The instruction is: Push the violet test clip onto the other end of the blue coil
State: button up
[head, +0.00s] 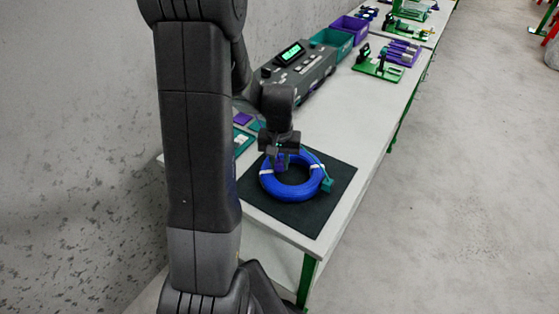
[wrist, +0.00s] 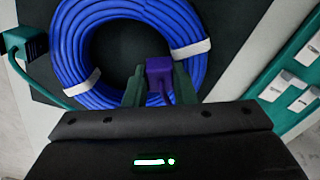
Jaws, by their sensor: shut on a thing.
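The blue coil (head: 293,191) lies flat on a dark mat (head: 341,183), bound with white ties. It also shows in the wrist view (wrist: 76,62). A teal clip (head: 327,185) sits on its right side in the head view; the wrist view shows this clip (wrist: 32,46) at left with a teal lead. My gripper (head: 281,160) is over the coil's far-left part, pointing down. In the wrist view my gripper (wrist: 159,84) is shut on the violet test clip (wrist: 160,70), at the coil's inner edge. I cannot tell whether the clip is seated on a cable end, as that end is hidden.
A grey instrument (head: 300,70) with a lit green display stands behind, against the wall. Teal (head: 332,40) and violet bins (head: 350,26) are beyond it. A teal tray with white labels (wrist: 292,85) lies beside the mat. Green fixtures (head: 378,68) stand farther along the table.

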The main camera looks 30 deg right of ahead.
jog(key=shift+r, duration=0.2)
jog(key=shift+r+p, duration=0.4)
jog(key=shift+p, duration=0.05)
jog(key=shift+f+b, duration=0.35)
jog(key=shift+b, duration=0.05)
dwell(1.9)
jog(key=shift+r, duration=0.35)
jog(key=shift+a+f+b, duration=0.1)
jog(key=shift+f+b, duration=0.4)
jog(key=shift+f, duration=0.25)
dwell(3.9)
